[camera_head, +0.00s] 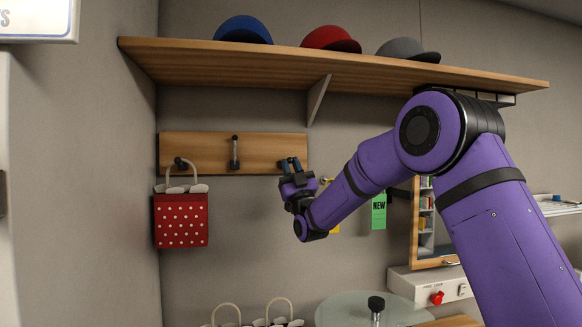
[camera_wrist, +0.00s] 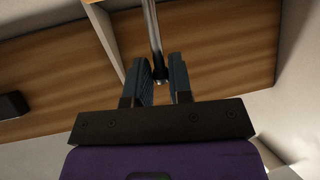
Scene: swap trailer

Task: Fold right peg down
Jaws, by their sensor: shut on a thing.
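The wooden peg board (camera_head: 207,150) is on the wall under the shelf. My gripper (camera_head: 290,165) is at its right end, with its fingers over the place of the right peg, which I cannot make out in the head view. In the wrist view, the right peg (camera_wrist: 153,38) is a thin metal rod whose end reaches between the two blue-grey fingers of my gripper (camera_wrist: 158,65). The gripper is shut on it. The middle peg (camera_head: 235,152) stands upright against the board. The left peg (camera_head: 181,163) carries a bag.
A red polka-dot bag (camera_head: 181,222) hangs at the left. A mirror (camera_head: 428,225) is at the right.

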